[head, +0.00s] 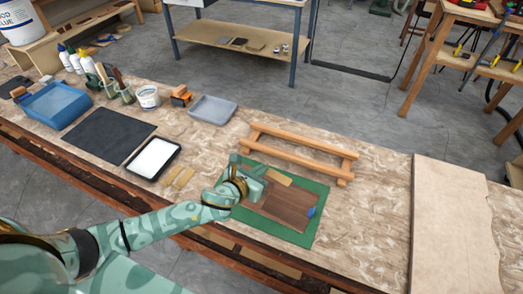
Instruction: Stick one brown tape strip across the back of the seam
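A dark brown wood sheet (284,206) lies on a green mat (308,236) at the middle of the bench. My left gripper (260,183) is over the sheet's left end. A small tan strip (280,178) shows just right of the gripper, near the sheet's far edge; I cannot tell whether the fingers touch it. The fingers are too small and partly hidden to tell open from shut. Tan strips (180,177) lie on the bench left of the mat. No seam can be made out. My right gripper is not in view.
A wooden rail frame (300,147) stands just behind the mat. A small blue object (311,212) sits at the sheet's right edge. A white-filled black tray (154,159), a dark mat (108,135) and a grey tray (213,109) are to the left. A pale board (455,225) lies right.

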